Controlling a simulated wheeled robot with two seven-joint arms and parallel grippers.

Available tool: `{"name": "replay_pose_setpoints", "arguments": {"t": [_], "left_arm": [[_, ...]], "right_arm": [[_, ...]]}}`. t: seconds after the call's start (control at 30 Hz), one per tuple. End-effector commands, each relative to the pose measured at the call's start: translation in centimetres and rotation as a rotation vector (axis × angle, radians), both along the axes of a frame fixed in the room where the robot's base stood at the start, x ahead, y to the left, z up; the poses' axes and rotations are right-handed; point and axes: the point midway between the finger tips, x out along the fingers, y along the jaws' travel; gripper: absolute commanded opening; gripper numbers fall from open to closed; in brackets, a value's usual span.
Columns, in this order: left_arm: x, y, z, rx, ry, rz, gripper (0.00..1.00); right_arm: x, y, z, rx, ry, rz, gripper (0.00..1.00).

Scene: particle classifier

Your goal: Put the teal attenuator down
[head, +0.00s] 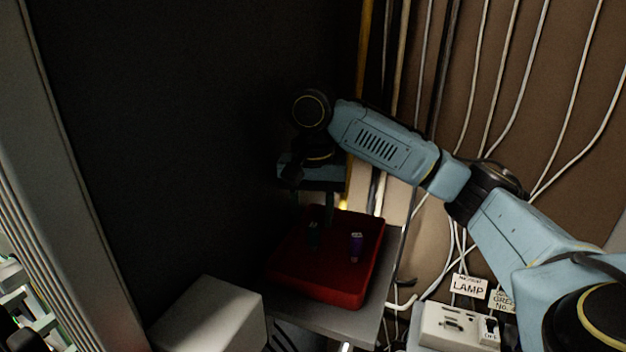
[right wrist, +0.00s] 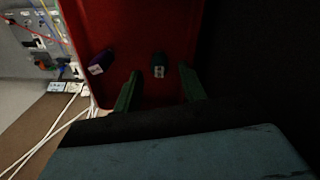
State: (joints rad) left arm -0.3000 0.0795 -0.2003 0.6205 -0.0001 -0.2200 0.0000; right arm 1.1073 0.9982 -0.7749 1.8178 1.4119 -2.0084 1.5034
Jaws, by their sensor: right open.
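The teal attenuator (head: 314,229) stands in the red tray (head: 337,287), toward its left side in the head view. In the right wrist view it is a small dark block with a pale end (right wrist: 158,66), on the red tray floor (right wrist: 130,25). My right gripper (head: 322,218) hangs over the tray. Its two green fingers (right wrist: 160,82) are spread on either side of the attenuator with gaps, and it is open and empty. A finger partly hides the attenuator's surroundings in the head view. My left gripper is not in view.
A purple attenuator (head: 356,246) stands in the tray to the right of the teal one; it also shows in the right wrist view (right wrist: 101,62). The tray rests on a grey shelf (head: 345,325). A white box (head: 212,315) stands at front left. Cables and a lamp sign (head: 468,287) are at right.

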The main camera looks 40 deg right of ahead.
Motion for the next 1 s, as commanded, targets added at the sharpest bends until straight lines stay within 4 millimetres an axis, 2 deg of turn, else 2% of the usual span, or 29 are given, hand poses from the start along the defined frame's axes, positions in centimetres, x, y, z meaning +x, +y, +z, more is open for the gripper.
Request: {"name": "replay_pose_setpoints", "arguments": {"t": [0.03,0.1,0.5,0.73,1.0], "left_arm": [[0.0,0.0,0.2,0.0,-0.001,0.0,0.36],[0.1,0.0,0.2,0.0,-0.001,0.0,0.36],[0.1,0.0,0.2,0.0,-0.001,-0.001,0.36],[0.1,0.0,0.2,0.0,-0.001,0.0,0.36],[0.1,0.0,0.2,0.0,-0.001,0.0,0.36]], "right_arm": [[0.1,-0.1,1.2,-0.002,-0.006,-0.004,0.41],[0.0,-0.1,2.2,-0.003,-0.006,-0.004,0.41],[0.0,-0.1,7.1,-0.001,-0.004,-0.004,0.41],[0.0,-0.1,8.4,-0.001,-0.001,-0.004,0.41],[0.0,-0.1,8.6,-0.001,0.001,-0.003,0.41]]}}
